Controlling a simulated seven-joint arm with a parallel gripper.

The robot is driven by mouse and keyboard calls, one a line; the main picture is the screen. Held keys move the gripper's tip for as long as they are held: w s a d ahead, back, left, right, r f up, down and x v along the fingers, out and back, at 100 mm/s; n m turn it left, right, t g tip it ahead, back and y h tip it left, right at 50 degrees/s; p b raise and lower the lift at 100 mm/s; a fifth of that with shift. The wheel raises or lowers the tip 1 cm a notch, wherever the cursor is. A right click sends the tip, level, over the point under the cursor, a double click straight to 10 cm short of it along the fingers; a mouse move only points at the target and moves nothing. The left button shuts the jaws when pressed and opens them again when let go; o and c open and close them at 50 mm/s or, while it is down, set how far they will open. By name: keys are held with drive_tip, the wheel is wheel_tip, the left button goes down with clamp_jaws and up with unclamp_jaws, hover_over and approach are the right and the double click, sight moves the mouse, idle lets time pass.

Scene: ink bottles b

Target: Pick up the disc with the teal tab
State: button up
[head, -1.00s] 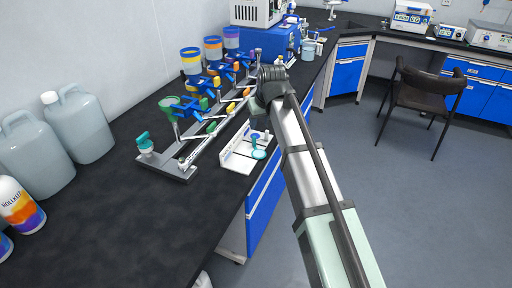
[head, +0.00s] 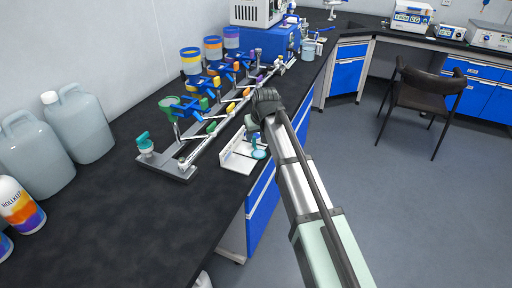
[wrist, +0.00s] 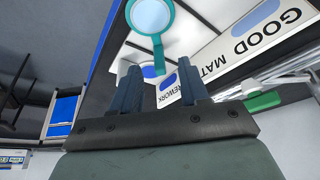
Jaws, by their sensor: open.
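The disc with the teal tab (wrist: 151,16) shows at the top of the wrist view. It has a pale face, a teal rim and a short teal tab pointing toward my gripper. In the head view the disc (head: 259,154) lies at the white sorting tray (head: 236,163), near the bench edge. My gripper (wrist: 158,68) is open and empty. In the wrist view the end of the tab appears between its two fingertips; I cannot tell the remaining depth. In the head view my gripper (head: 254,128) is above the tray and partly hides it.
The tray carries a "GOOD MAT" label (wrist: 262,32) and a "REWORK" label (wrist: 170,88). A metal rail stand (head: 180,172) with coloured valves and ink cups runs along its left. Large grey jugs (head: 78,122) stand farther left.

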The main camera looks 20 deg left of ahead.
sight(255, 139)
drive_tip(key=x, duration=0.4)
drive_tip(key=shift+w+a+f, duration=0.1)
drive_tip(key=shift+w+f, duration=0.05)
clamp_jaws()
